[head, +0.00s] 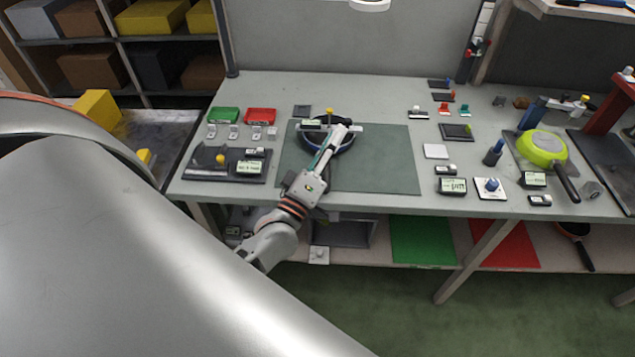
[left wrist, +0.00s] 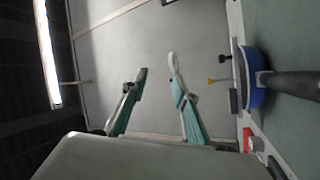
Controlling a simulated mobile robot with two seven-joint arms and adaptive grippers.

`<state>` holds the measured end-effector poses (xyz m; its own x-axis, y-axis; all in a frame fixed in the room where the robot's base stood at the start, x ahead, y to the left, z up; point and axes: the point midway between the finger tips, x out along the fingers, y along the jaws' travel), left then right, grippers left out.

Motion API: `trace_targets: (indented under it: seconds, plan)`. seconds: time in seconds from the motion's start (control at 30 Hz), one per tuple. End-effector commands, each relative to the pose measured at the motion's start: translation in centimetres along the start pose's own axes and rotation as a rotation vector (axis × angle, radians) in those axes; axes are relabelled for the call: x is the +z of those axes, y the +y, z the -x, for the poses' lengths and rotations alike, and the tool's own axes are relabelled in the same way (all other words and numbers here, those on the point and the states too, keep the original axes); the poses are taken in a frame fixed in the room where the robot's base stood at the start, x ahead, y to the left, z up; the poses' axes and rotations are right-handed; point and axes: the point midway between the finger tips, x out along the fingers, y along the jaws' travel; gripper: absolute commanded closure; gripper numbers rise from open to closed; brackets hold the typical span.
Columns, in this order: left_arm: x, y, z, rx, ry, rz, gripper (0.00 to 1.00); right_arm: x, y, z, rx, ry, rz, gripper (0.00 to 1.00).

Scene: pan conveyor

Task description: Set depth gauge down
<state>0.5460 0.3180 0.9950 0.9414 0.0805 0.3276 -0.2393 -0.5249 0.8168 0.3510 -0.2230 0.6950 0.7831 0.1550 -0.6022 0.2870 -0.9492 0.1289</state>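A blue pan (head: 345,146) rests on the dark green mat (head: 390,165) on the bench; its blue side and dark handle also show in the left wrist view (left wrist: 256,88). The depth gauge (head: 311,123) appears to lie across the pan's rim, with a pale bar, a small display and a yellow-topped stem. My left gripper (head: 336,132) reaches over the pan and partly hides both. In the left wrist view its teal fingers (left wrist: 157,66) are apart with nothing between them, clear of the gauge. My right gripper is not in view.
Green (head: 223,115) and red (head: 261,116) trays and a dark fixture plate (head: 200,173) lie left of the mat. Small gauges and blocks lie to the right, with a lime pan (head: 541,147) beyond. The mat's right half is clear.

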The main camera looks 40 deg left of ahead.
Motion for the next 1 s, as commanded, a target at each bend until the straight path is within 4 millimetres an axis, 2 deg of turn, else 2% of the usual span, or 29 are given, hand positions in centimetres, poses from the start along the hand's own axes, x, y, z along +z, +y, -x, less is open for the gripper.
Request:
trace_targets:
  seconds: [0.03,0.1,0.17,0.2,0.3,0.4,0.5,0.63,1.0]
  plan:
    - [3.5,-1.9,2.7,-0.052,-0.125,-0.142,0.71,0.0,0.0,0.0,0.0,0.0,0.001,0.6]
    - [8.0,-4.4,6.6,-0.105,-0.301,-0.347,0.71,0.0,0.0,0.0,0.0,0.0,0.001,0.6]
    - [11.1,-6.6,10.5,-0.138,-0.45,-0.513,0.71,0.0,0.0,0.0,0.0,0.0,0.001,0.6]
    - [12.9,-8.0,13.1,-0.153,-0.546,-0.617,0.71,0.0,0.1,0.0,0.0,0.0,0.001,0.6]
    - [15.8,-11.0,19.4,-0.174,-0.759,-0.838,0.71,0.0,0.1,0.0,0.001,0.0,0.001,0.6]
    - [17.1,-13.1,24.4,-0.176,-0.921,-0.999,0.71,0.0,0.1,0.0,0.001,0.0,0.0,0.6]
    - [17.6,-14.3,27.5,-0.171,-1.02,-1.095,0.71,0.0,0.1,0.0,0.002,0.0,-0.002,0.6]
    - [17.7,-14.8,28.9,-0.167,-1.068,-1.142,0.71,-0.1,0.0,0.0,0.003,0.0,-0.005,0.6]
    - [17.7,-14.8,28.9,-0.168,-1.067,-1.141,0.71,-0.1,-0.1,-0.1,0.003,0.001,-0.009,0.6]
